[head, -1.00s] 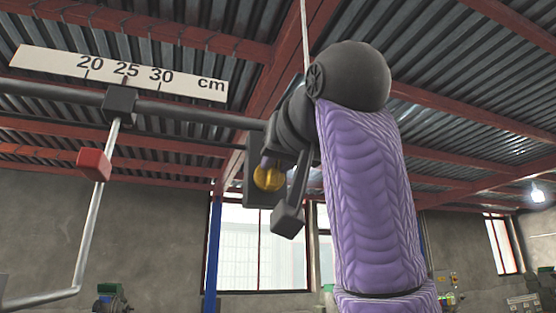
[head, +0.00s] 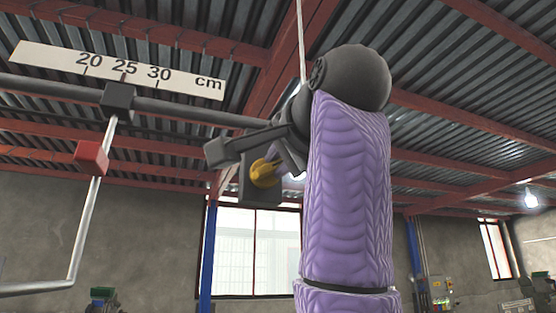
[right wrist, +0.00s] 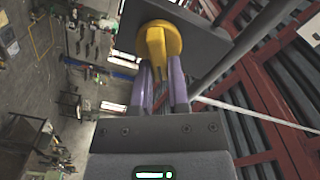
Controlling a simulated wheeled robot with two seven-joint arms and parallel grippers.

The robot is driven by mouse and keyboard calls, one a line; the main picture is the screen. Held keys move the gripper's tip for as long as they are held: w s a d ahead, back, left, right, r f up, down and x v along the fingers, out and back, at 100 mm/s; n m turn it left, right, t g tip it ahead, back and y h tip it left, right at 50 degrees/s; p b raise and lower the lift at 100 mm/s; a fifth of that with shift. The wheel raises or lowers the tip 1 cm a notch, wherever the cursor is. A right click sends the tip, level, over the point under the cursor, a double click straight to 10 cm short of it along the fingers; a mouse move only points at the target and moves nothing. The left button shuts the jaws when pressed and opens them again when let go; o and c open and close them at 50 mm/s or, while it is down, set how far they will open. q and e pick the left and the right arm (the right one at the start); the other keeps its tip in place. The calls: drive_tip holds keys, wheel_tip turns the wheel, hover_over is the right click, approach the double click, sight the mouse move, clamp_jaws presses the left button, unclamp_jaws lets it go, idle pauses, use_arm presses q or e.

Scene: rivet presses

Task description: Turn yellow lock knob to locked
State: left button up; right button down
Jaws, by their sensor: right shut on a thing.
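The yellow lock knob (head: 264,174) sits on a dark block (head: 258,194) at the right end of the dark bar in the head view. In the right wrist view the knob (right wrist: 158,42) is a round yellow disc with a raised grip bar, on a dark plate (right wrist: 205,40). My right gripper (right wrist: 160,75) has its two purple fingers shut on the knob's grip bar. In the head view the right gripper (head: 275,165) is partly hidden by its own dark body. The left gripper is not in view.
A dark horizontal bar (head: 190,112) carries a white cm scale (head: 45,58) above it. A sliding black block (head: 117,101) on the bar holds a bent metal rod with a red block (head: 91,157). Free air lies below the bar.

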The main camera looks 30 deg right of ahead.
drive_tip(key=m, duration=0.6)
drive_tip(key=shift+f, duration=0.3)
drive_tip(key=shift+m, duration=0.3)
drive_tip(key=c, duration=0.6)
unclamp_jaws()
drive_tip(key=shift+d, duration=0.1)
drive_tip(key=b+v, duration=0.3)
drive_tip(key=v, duration=0.7)
drive_tip(key=shift+w+f, duration=0.1)
